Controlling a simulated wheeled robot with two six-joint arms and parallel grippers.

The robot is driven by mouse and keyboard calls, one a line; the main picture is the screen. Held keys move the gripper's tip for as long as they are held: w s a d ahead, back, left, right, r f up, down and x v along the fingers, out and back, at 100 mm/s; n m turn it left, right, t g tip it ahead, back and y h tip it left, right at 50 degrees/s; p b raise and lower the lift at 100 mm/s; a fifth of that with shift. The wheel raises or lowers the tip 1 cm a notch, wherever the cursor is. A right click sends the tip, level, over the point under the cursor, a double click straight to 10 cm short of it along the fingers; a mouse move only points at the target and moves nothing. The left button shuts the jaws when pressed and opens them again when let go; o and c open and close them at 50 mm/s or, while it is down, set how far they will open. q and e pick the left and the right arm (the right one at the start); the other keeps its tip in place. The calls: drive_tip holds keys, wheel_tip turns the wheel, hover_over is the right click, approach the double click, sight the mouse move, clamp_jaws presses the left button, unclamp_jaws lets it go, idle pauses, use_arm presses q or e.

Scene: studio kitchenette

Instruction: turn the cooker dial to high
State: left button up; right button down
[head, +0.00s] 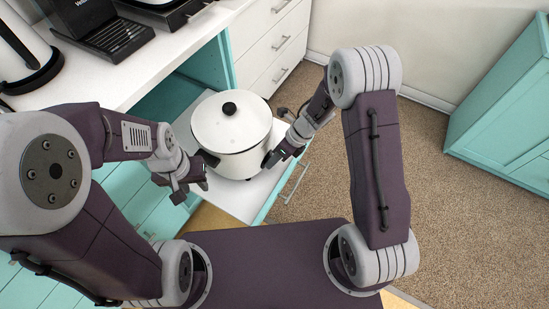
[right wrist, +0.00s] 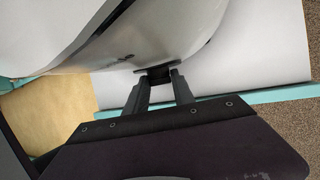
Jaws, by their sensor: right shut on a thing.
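The cooker (head: 228,125) is a round white pot with a flat white lid and a black lid knob (head: 229,108). It stands upright on a white pulled-out shelf (head: 238,205). Its curved white side also fills the upper left of the right wrist view (right wrist: 130,38). My right gripper (head: 271,160) is at the cooker's lower right side. In the right wrist view its fingers (right wrist: 160,84) are shut on a small dark dial (right wrist: 157,72) low on the cooker's side. The dial's pointer and markings cannot be read. My left gripper (head: 192,188) is open and empty, left of the cooker.
A white counter (head: 115,70) with a black appliance (head: 110,38) and a kettle (head: 25,55) is at the upper left. White drawers (head: 275,45) stand behind the shelf. A teal cabinet (head: 510,110) stands far right, with open carpet (head: 455,215) before it.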

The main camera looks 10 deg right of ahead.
drive_tip(key=p, duration=0.2)
drive_tip(key=g+y+p, duration=0.1)
drive_tip(key=p, duration=0.1)
drive_tip(key=shift+w+d+r, duration=0.1)
drive_tip(key=shift+w+r, duration=0.05)
drive_tip(key=shift+r, duration=0.1)
drive_tip(key=shift+w+f+m+g+y+p, duration=0.1)
drive_tip(key=shift+f+m+g+y+p, duration=0.15)
drive_tip(key=shift+g+y+p, duration=0.3)
drive_tip(key=shift+f+m+g, duration=0.15)
drive_tip(key=shift+m+g, duration=0.1)
drive_tip(key=shift+g, duration=0.2)
drive_tip(key=shift+y, duration=0.25)
drive_tip(key=c, duration=1.1)
unclamp_jaws()
drive_tip(key=shift+o, duration=0.2)
